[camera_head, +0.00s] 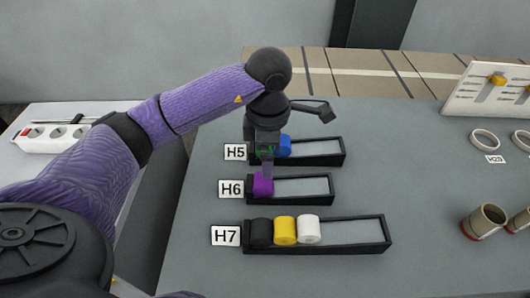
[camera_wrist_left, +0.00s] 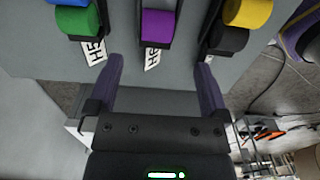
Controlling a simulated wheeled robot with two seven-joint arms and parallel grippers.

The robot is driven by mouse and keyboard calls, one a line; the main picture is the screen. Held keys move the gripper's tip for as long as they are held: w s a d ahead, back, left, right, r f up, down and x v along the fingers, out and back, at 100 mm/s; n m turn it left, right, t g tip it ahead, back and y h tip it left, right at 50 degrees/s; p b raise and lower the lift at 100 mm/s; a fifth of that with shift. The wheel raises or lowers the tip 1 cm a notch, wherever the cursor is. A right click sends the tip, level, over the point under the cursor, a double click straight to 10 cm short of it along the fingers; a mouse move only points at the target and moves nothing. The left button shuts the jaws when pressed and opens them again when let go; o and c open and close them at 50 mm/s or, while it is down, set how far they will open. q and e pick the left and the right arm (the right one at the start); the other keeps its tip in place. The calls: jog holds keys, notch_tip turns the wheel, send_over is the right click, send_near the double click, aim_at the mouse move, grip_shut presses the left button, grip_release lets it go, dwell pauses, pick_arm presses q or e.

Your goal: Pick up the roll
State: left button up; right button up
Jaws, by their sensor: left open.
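The task does not say which roll is meant; several coloured rolls lie in three black trays. A purple roll (camera_head: 262,185) sits at the left end of the H6 tray (camera_head: 333,189); it also shows in the left wrist view (camera_wrist_left: 158,26). My left gripper (camera_head: 267,172) is above and close to the purple roll, pointing down. In the left wrist view its two fingers (camera_wrist_left: 158,62) are spread wide with nothing between them, and the purple roll lies ahead, beyond the fingertips. Contact cannot be told. My right gripper is not in view.
The H5 tray (camera_head: 340,151) holds a blue roll (camera_head: 285,146) and a green roll (camera_wrist_left: 76,20), mostly hidden by my gripper in the head view. The H7 tray (camera_head: 386,236) holds black (camera_head: 262,231), yellow (camera_head: 285,231) and white (camera_head: 308,229) rolls. Cups (camera_head: 487,219) stand right.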

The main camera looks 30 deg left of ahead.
aim_at(266, 181)
pick_arm(q)
jog(key=shift+w+a+f, duration=0.1)
jog(key=shift+w+f, duration=0.05)
jog(key=shift+w, duration=0.05)
jog(key=f+b, duration=0.1)
jog(key=f, duration=0.5)
jog(key=f+b, duration=0.1)
jog(key=f, duration=0.2)
jog(key=shift+s+a+f+b, duration=0.1)
jog(key=shift+s+f+b, duration=0.15)
jog(key=shift+f+b, duration=0.1)
jog(key=shift+r, duration=0.1)
